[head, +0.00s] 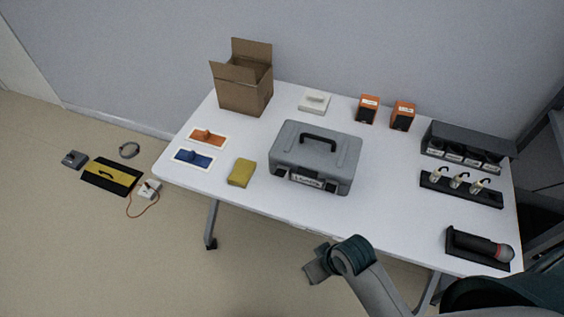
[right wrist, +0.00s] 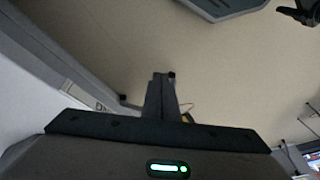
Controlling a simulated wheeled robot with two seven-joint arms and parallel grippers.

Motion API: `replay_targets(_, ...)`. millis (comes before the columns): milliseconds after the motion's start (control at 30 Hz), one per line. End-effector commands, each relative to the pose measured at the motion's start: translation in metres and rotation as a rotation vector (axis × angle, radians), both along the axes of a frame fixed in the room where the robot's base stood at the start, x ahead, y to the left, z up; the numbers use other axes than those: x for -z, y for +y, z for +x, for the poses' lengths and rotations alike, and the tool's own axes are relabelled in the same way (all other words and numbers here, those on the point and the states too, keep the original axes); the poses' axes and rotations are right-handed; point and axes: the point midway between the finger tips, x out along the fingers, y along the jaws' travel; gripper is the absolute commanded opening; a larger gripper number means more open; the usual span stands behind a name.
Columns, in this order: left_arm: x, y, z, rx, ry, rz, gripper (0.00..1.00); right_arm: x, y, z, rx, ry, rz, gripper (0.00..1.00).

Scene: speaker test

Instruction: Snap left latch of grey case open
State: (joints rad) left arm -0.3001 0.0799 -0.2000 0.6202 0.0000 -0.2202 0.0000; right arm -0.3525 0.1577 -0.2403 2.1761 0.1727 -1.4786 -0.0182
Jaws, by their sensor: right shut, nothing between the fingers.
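The grey case (head: 316,156) lies closed on the white table, with a black handle (head: 319,139) on its lid. Its front side faces me and bears a pale label (head: 308,181). The left latch (head: 279,172) is a small dark piece on the front, left of the label. It looks closed, but it is too small to be sure. My right gripper (head: 317,268) is in front of the table's near edge, below and apart from the case. In the right wrist view its fingers (right wrist: 162,92) are together and empty. My left gripper is not in view.
A yellow block (head: 241,173) lies left of the case. An open cardboard box (head: 244,92), a white device (head: 314,102) and two orange-black boxes (head: 368,109) stand behind. A grey rack (head: 463,146) and a microphone (head: 483,246) are at right. Table around the case's front is clear.

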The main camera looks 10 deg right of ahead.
Motion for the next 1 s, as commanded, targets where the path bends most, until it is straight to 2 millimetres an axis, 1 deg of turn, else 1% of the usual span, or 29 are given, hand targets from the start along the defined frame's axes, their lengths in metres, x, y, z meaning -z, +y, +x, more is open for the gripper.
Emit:
replay_targets(33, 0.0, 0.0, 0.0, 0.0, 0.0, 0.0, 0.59, -0.009, 0.008, 0.009, -0.03, -0.007, 0.015, 0.0)
replay_targets(200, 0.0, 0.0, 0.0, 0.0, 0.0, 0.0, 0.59, -0.031, 0.038, 0.032, -0.143, -0.004, 0.066, 0.0)
replay_targets(400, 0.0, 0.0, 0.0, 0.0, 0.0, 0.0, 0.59, -0.049, 0.07, 0.061, -0.291, 0.012, 0.108, 0.0)
replay_targets(500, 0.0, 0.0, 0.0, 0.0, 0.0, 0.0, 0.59, -0.057, 0.083, 0.074, -0.361, 0.027, 0.12, 0.0)
replay_targets(700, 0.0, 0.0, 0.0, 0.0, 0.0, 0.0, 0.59, -0.069, 0.099, 0.101, -0.488, 0.063, 0.127, 0.0)
replay_targets(867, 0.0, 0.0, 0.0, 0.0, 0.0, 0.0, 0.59, -0.08, 0.104, 0.123, -0.574, 0.098, 0.12, 0.0)
replay_targets(1000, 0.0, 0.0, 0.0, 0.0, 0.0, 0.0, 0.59, -0.09, 0.103, 0.142, -0.636, 0.135, 0.106, 0.0)
